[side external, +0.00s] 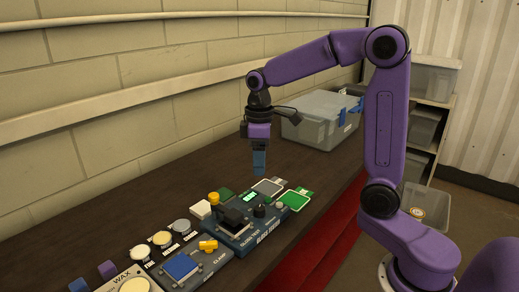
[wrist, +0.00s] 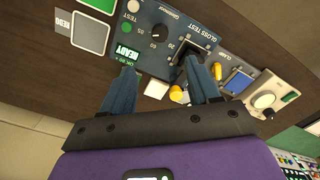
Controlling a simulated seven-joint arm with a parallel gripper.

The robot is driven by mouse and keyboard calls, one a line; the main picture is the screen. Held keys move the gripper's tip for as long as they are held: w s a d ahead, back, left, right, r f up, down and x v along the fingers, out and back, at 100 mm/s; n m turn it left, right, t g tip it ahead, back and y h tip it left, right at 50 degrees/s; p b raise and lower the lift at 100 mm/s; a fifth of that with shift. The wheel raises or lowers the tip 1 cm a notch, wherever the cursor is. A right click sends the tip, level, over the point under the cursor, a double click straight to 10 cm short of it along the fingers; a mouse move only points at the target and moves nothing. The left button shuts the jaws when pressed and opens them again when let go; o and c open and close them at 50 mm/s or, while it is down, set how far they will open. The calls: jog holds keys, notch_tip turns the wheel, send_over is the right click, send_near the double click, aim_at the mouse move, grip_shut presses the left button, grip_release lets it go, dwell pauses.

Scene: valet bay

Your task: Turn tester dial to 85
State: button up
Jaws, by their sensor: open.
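The gloss tester (side external: 240,232) is a dark blue panel on the bench in the side view, with a lit green display. In the wrist view the tester panel (wrist: 150,13) is upside down, and its display (wrist: 127,52) reads READY. Its dial (wrist: 159,33) is a round black knob with printed numbers around it. The dial also shows in the side view (side external: 260,210). Its pointer setting is too small to read. My gripper (side external: 259,172) points down above the back of the tester, clear of it. In the wrist view my gripper (wrist: 165,76) is open and empty, apart from the dial.
A clamp unit (side external: 183,266) and wax tins sit at the front left. A grey lidded bin (side external: 320,122) stands behind.

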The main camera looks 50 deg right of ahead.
jog(key=shift+r, duration=1.35)
jog(key=s+a+f+n, duration=0.1)
jog(key=s+a+f, duration=0.1)
jog(key=s, duration=0.6)
jog(key=s+a+f+n, duration=0.1)
jog(key=s+f+n, duration=0.1)
jog(key=s, duration=0.7)
jog(key=s+a+f+n, duration=0.2)
jog(key=s+f, duration=0.1)
jog(key=s, duration=0.5)
jog(key=shift+s+a+f, duration=0.25)
jog(key=shift+s+a, duration=0.1)
